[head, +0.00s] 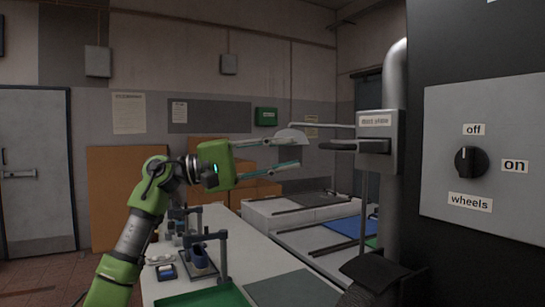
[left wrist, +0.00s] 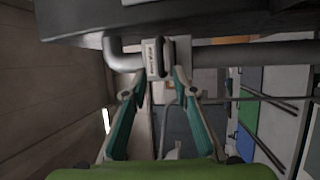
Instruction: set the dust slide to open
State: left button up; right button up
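The dust slide (head: 375,142) is a grey box labelled "dust slide" on the metal pipe. A dark bar (head: 342,147) sticks out to its left, with a thin pale rod above it. A pale half-round piece (head: 292,135) shows near the rod's left end. My left gripper (head: 294,153) is open, with its fingers pointing right toward the dust slide and a gap before the dark bar. In the left wrist view, the labelled box (left wrist: 154,58) appears ahead between the open fingertips (left wrist: 157,82), and nothing is held. My right gripper is not in view.
A grey panel (head: 505,100) with a black knob (head: 471,161) marked off, on and wheels stands at the right. The pipe (head: 396,75) runs by the slide. Below is a white bench (head: 245,252) with small stands and a green tray (head: 205,298).

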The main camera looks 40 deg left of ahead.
pick_arm(q)
jog(key=shift+v, duration=1.35)
